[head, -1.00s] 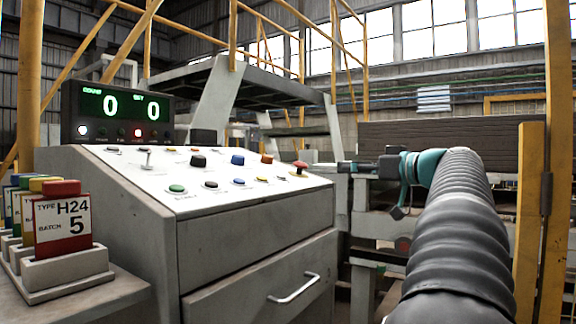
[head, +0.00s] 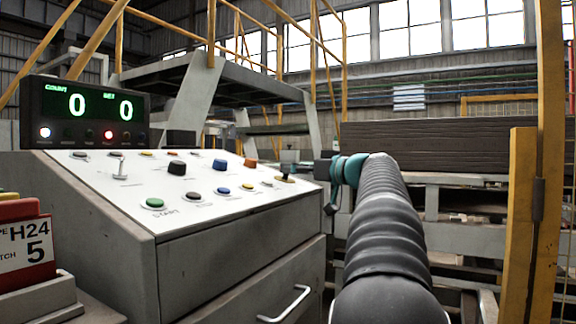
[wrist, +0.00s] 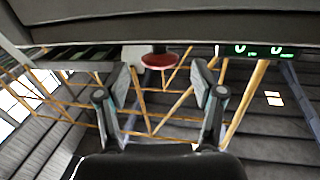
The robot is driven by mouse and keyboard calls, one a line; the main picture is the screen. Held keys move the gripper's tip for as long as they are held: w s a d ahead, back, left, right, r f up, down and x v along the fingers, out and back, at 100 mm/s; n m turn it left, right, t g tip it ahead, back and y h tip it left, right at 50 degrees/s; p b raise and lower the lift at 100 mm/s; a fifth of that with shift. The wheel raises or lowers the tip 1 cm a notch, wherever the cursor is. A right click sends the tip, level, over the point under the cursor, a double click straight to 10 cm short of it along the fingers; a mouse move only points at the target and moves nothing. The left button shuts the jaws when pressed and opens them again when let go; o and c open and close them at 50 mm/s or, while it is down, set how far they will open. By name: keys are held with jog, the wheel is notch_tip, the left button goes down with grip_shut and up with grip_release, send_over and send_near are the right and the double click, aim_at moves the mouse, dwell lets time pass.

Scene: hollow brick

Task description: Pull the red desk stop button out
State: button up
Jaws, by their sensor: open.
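The red stop button (wrist: 160,60) shows in the wrist view as a round red cap on a dark stem, near the top middle. My gripper (wrist: 161,80) is open, its two fingers apart, one to each side of the cap in that picture. The cap appears just beyond the fingertips, and I see no contact. In the head view my gripper (head: 300,167) is at the right end of the sloped white control panel (head: 130,188). There the red cap is hidden or too small to make out; only a yellowish part of the button's spot shows.
The panel carries several other buttons and knobs, including a black knob (head: 177,167) and a green button (head: 152,203). A display (head: 85,113) stands behind it. A red batch card (head: 27,247) is at the left. A yellow post (head: 520,220) stands right of my arm.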

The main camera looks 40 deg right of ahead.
jog(key=shift+w+a, duration=0.15)
jog(key=shift+w, duration=0.65)
jog(key=shift+w+a, duration=0.15)
jog(key=shift+w, duration=0.65)
